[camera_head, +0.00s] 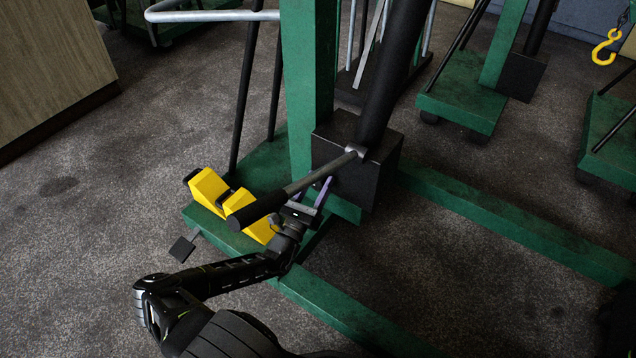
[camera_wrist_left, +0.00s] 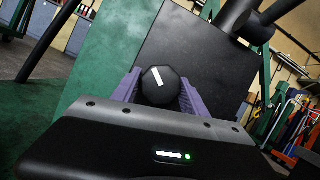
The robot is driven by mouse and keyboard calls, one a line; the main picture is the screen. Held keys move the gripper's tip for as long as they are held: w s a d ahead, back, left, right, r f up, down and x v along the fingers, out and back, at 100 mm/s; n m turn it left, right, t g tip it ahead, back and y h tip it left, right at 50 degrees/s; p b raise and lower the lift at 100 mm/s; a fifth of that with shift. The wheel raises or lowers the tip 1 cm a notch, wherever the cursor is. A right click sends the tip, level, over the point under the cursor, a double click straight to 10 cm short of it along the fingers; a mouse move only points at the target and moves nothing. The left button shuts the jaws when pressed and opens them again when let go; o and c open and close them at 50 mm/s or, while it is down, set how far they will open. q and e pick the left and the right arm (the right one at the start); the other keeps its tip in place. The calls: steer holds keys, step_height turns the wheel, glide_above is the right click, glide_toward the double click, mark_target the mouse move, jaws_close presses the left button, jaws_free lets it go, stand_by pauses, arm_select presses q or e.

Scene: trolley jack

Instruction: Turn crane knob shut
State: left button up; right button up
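The crane knob (camera_wrist_left: 160,86) is a dark, many-sided knob with a white bar mark on its face, in the middle of the left wrist view. The bar is tilted slightly from upright. My left gripper (camera_wrist_left: 160,95) has its two purple fingers on either side of the knob, close to its edges. I cannot tell whether they press on it. In the head view my left gripper (camera_head: 312,190) is at the black block (camera_head: 365,175) at the foot of the crane's cylinder, beneath the pump handle (camera_head: 305,180). The knob is hidden there. My right gripper is not in view.
The pump handle's black grip (camera_head: 257,210) crosses just above my left wrist. Yellow wedge blocks (camera_head: 208,188) lie on the crane's green base (camera_head: 480,213), left of my gripper. Other green cranes (camera_head: 465,95) stand behind. The floor at the left is clear.

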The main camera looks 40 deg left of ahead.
arm_select(q)
steer(key=c, duration=1)
steer(key=shift+o, duration=0.2)
steer(key=shift+m, duration=0.4)
steer(key=m+h+p, duration=0.1)
steer(key=m, duration=0.1)
steer(key=m+h+p, duration=0.1)
steer(key=m+h, duration=0.1)
steer(key=m, duration=0.1)
steer(key=shift+r+m+h, duration=0.1)
steer(key=shift+m+h, duration=0.2)
steer(key=m+h+p, duration=0.1)
steer(key=m, duration=0.3)
steer(key=m+g+h+p, duration=0.1)
steer(key=m+h, duration=0.1)
steer(key=m, duration=0.2)
steer(key=shift+a+h, duration=0.1)
steer(key=shift+h, duration=0.2)
steer(key=o, duration=1.4)
steer(key=shift+c, duration=0.2)
